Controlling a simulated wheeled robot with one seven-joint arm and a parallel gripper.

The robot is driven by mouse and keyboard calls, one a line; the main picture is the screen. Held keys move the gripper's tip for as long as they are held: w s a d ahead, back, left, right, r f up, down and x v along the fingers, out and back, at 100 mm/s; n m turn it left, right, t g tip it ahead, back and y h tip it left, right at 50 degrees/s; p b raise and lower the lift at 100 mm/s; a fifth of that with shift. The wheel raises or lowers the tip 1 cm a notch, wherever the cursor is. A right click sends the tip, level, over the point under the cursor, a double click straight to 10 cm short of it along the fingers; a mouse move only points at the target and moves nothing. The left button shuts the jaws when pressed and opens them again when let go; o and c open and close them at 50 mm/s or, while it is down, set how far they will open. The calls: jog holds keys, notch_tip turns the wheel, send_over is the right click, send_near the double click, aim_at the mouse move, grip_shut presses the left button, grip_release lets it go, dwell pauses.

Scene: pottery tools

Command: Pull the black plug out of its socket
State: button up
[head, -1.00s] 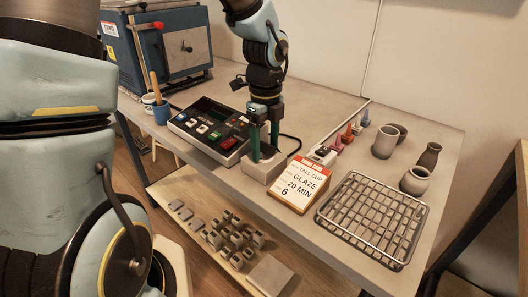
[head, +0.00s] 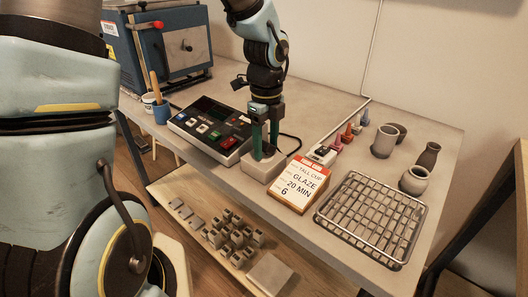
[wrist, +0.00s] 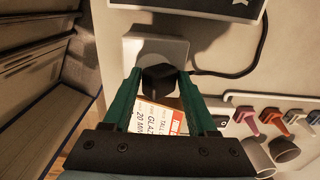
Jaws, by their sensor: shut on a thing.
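The black plug (wrist: 158,80) sits at the pale grey socket block (wrist: 172,48) in the wrist view, between my green fingers. In the head view the socket block (head: 259,172) stands at the table's front edge, and the plug (head: 267,150) is mostly hidden by the fingers. My gripper (head: 265,151) points down and is shut on the plug, just above the block. It also shows in the wrist view (wrist: 159,76). I see no clear gap between plug and socket.
A glaze card (head: 301,184) stands close right of the socket. A control panel (head: 210,130) lies to the left, with a black cable (head: 292,137) behind.

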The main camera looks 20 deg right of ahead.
jog(key=shift+s+a+f, duration=0.15)
grip_shut()
jog(key=shift+r+p, duration=3.15)
jog(key=w+d+m+b, duration=0.5)
jog(key=w+d+b, duration=0.45)
jog(key=d, duration=0.25)
jog(key=f+p, duration=0.1)
jog(key=f, duration=0.2)
jog(key=f+p, duration=0.1)
jog(key=f, duration=0.2)
jog(key=f+p, duration=0.1)
jog(key=f, duration=0.2)
jog(key=shift+w+a+f, duration=0.15)
jog(key=shift+w+a, duration=0.05)
jog(key=shift+w, duration=0.1)
jog(key=shift+f, duration=0.2)
